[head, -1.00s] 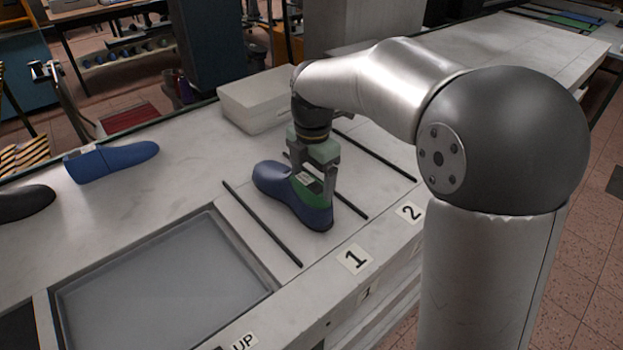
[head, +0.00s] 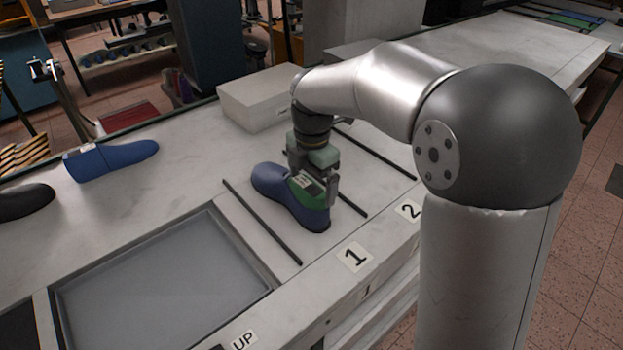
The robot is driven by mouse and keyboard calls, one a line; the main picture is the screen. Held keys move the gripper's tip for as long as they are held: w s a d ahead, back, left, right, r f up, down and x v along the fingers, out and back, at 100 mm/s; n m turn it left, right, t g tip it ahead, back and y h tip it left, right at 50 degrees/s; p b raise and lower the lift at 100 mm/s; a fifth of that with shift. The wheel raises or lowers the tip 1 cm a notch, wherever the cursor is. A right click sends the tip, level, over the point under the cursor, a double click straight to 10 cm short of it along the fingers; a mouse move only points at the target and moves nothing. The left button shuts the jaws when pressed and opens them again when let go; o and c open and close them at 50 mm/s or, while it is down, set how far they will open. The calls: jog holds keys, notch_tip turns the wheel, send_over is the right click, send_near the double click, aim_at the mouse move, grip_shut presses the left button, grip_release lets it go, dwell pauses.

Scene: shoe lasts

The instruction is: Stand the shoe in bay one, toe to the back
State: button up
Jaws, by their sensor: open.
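The shoe (head: 277,185) is a blue shoe last with a green patch and a white label on its upper side. It stands sole down in bay one (head: 256,209), between two dark divider rails, behind the number 1 plate (head: 354,257). Its toe points to the back and its heel to the front edge. My gripper (head: 322,186) is open and points down at the heel end of the shoe. One finger shows at the right of the heel; the other is partly hidden, and I cannot tell if either touches.
A divider rail (head: 262,222) runs left of the shoe; bay two, by the number 2 plate (head: 409,211), is empty. A grey tray (head: 262,283) lies at front left. Another blue last (head: 110,160) and a dark one (head: 22,203) lie at left. A white box (head: 262,98) stands behind.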

notch_tip(320, 180, up, 12)
jog(key=s+d+f+m, duration=0.6)
jog(key=s+f+m, duration=0.2)
jog(key=s+m, duration=0.4)
jog(key=s+d+f+m, duration=0.7)
jog(key=s+m, duration=0.5)
jog(key=m, duration=0.1)
jog(key=shift+d+f+m, duration=0.15)
jog(key=shift+f+m, duration=0.25)
